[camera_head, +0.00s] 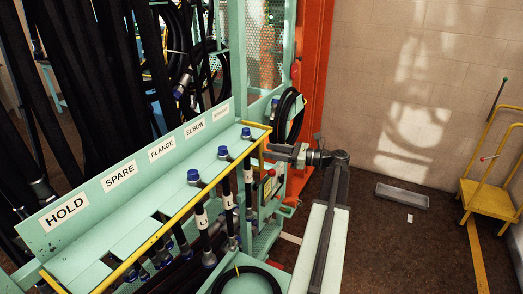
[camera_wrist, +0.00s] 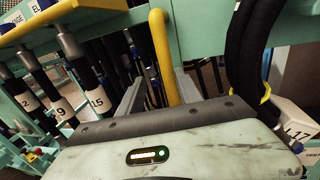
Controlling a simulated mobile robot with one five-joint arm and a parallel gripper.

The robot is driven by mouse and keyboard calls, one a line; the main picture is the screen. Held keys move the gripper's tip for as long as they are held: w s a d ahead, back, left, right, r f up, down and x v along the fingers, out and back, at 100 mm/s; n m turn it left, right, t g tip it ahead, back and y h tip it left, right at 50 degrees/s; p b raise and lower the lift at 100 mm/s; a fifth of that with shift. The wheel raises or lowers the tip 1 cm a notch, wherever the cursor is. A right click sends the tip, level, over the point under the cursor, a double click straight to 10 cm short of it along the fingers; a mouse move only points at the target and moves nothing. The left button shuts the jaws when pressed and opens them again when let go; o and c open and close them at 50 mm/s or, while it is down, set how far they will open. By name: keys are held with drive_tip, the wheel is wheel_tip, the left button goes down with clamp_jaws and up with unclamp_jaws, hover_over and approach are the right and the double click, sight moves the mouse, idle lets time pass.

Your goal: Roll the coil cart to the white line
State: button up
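My gripper (camera_head: 284,152) is at the right end of the green hose rack, beside its yellow rail (camera_head: 160,232). In the wrist view its two grey fingers (camera_wrist: 158,92) stand apart, with a yellow upright bar (camera_wrist: 161,50) between them and gaps visible at its sides. Whether the bar lies fully between the fingertips is hard to tell. A black hose coil (camera_head: 246,281) lies on a pale green surface at the bottom of the head view; this may be the coil cart, mostly cut off.
Labelled hoses with blue caps (camera_head: 194,176) hang along the rack. An orange post (camera_head: 312,70) and a hanging black coil (camera_head: 288,114) stand behind my gripper. Floor between is mostly clear.

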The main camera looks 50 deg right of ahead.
sight(261, 149)
drive_tip(key=v, duration=0.3)
drive_tip(key=shift+w, duration=0.1)
drive_tip(key=w+m+h, duration=0.1)
drive_tip(key=w+h, duration=0.1)
drive_tip(key=w+a+m+t+h, duration=0.1)
drive_tip(key=w+m+h, duration=0.1)
drive_tip(key=w, duration=0.1)
drive_tip(key=w+a+f+m+h+b, duration=0.1)
drive_tip(key=w+h, duration=0.1)
drive_tip(key=shift+w+t+h, duration=0.25)
drive_tip(key=shift+t+h, duration=0.05)
idle(0.4)
drive_tip(key=shift+c, duration=0.3)
